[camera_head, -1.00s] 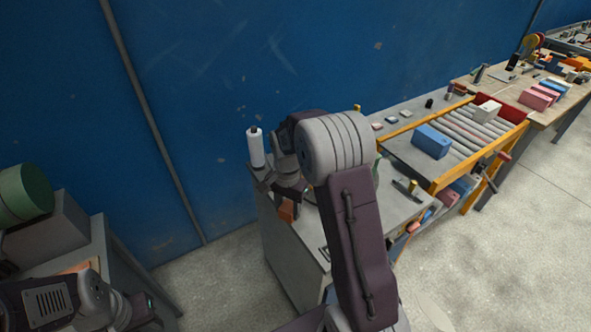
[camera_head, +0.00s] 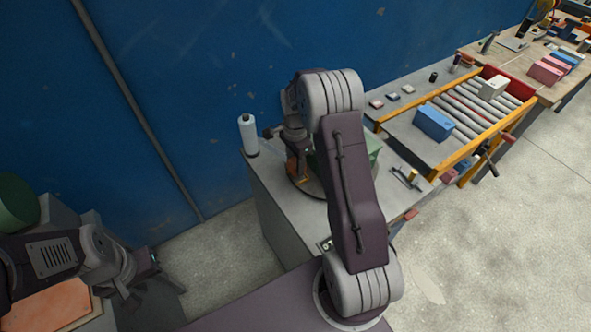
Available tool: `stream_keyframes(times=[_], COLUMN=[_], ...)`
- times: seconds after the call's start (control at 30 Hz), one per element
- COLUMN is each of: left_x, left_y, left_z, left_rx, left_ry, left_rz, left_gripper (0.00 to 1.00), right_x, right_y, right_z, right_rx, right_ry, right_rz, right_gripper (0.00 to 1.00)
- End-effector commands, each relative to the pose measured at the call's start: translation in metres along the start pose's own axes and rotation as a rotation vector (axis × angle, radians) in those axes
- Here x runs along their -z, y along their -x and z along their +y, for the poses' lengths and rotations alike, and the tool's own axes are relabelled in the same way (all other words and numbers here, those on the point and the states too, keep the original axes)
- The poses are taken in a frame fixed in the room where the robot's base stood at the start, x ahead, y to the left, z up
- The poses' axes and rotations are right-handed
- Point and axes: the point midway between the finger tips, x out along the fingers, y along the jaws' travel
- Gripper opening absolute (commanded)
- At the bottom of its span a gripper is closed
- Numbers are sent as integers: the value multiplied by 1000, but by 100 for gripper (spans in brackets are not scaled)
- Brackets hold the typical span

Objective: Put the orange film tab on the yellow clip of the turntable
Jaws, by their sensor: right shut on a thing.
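My right arm reaches over the grey workbench (camera_head: 262,215), and its gripper (camera_head: 296,152) is near the bench's back left part. It is shut on a small orange piece, apparently the orange film tab (camera_head: 293,169). The dark round turntable (camera_head: 309,188) shows only in part, just below and right of the tab; my arm covers the rest. I cannot make out the yellow clip for certain, nor whether the tab touches anything. My left gripper (camera_head: 148,262) is low at the left, away from the bench; its fingers are too unclear to tell their state.
A white bottle (camera_head: 248,134) stands at the bench's back left corner. A green object (camera_head: 373,151) is partly behind my right arm. A roller conveyor with a blue box (camera_head: 433,122) is to the right. An orange-topped surface (camera_head: 50,306) is at lower left.

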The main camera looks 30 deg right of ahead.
Motion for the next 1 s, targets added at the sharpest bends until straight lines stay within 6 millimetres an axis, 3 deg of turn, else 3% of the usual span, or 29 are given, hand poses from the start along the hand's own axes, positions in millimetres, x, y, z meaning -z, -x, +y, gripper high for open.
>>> stream_keyframes(times=[0.07, 0.3, 1.0], left_x=[0, 0, -1], left_y=[0, 1, -6], left_z=[0, 0, 0], left_rx=[0, 0, 0], left_ry=[0, 0, 0], left_rz=[0, 0, 0], left_gripper=[36, 36, 36], right_x=[0, 0, -2], right_y=[-2, -37, -53], right_z=[0, 1, 3], right_rx=[-1, -2, -9], right_ry=[0, 1, 0], right_rz=[0, -1, -4], right_gripper=[0, 0, 0])
